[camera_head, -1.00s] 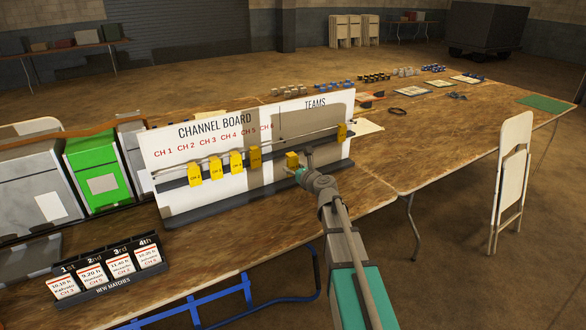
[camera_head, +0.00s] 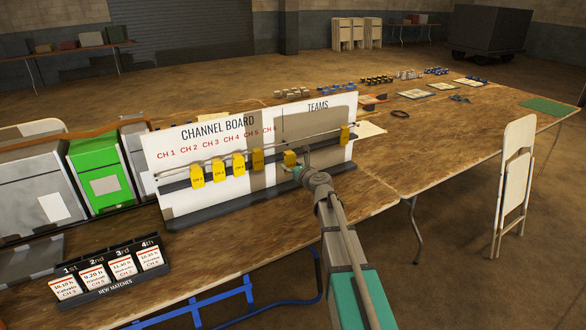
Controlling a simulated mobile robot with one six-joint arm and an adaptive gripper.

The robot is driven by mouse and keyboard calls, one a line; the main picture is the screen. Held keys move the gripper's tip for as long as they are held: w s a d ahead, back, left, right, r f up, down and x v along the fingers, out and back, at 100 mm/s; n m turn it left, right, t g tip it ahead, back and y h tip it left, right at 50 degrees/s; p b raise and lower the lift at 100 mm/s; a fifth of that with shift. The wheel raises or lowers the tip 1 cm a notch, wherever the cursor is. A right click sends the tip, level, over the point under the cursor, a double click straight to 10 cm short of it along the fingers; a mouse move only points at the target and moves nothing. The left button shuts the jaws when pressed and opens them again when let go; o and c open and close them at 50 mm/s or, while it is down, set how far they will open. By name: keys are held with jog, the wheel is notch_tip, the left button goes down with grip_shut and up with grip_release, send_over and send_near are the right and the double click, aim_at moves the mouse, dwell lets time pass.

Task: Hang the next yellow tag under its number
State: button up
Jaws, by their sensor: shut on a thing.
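The white channel board (camera_head: 205,202) stands on the wooden table, with red labels CH 1 to CH 6 above a rail (camera_head: 322,131). Several yellow tags hang in a row below the labels, including a leftmost tag (camera_head: 197,176), a second tag (camera_head: 218,170), a third tag (camera_head: 239,165) and a shaded fourth tag (camera_head: 257,159). Another yellow tag (camera_head: 345,134) hangs at the rail's right end. My gripper (camera_head: 294,167) is shut on a yellow tag (camera_head: 290,157) in front of the board, right of the hanging row. Its fingertips are small and partly hidden; contact with the rail cannot be told.
A NEW MATCHES stand (camera_head: 112,286) with cards is at the table's front left. A green box (camera_head: 97,176) and grey cases stand left of the board. A folded white chair (camera_head: 512,185) is at right. The table right of the board is mostly clear near its front.

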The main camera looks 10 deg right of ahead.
jog(key=b+x, duration=0.1)
jog(key=x, duration=0.9)
jog(key=shift+w+a, duration=0.1)
jog(key=shift+w, duration=0.2)
dwell(1.1)
dwell(0.4)
jog(key=o, duration=1.1)
jog(key=shift+o, duration=0.2)
